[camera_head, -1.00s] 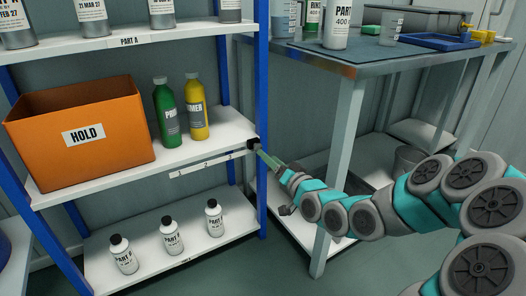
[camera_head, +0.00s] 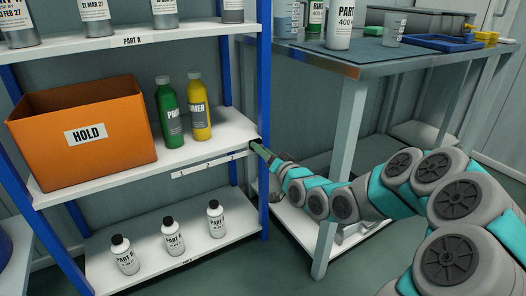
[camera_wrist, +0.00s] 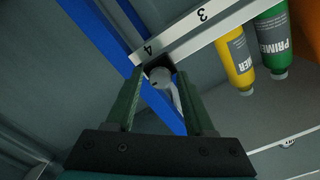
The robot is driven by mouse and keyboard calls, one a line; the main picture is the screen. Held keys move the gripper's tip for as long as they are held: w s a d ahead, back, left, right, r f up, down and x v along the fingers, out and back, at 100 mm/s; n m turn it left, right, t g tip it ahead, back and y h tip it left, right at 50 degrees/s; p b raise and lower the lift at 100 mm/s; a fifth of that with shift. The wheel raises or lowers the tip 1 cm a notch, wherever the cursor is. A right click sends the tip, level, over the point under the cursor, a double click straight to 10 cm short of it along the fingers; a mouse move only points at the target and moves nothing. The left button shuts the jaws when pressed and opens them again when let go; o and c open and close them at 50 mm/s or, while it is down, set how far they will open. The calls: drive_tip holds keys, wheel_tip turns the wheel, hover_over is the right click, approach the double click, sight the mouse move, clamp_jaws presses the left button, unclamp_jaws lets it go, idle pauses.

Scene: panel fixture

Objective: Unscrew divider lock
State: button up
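The divider lock looks like a small round grey knob (camera_wrist: 160,77) on a dark bracket at the end of a white numbered rail (camera_wrist: 200,30), beside the blue shelf post. In the head view the dark bracket (camera_head: 254,143) shows at the right front end of the middle shelf, and the knob is hidden by my gripper. My gripper (camera_wrist: 158,88) has two green fingers, one on each side of the knob, with a visible gap to it. The gripper also shows in the head view (camera_head: 261,150) at the post. Whether the knob lies fully between the fingertips in depth is unclear.
An orange HOLD bin (camera_head: 85,150), a green bottle (camera_head: 168,112) and a yellow bottle (camera_head: 198,108) stand on the middle shelf (camera_head: 190,150). Three small white bottles stand on the bottom shelf (camera_head: 200,242). A workbench (camera_head: 400,58) stands at the right, above my arm.

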clamp_jaws()
drive_tip(key=shift+n, duration=0.4)
drive_tip(key=shift+m+b, duration=0.7)
drive_tip(key=shift+m, duration=16.3)
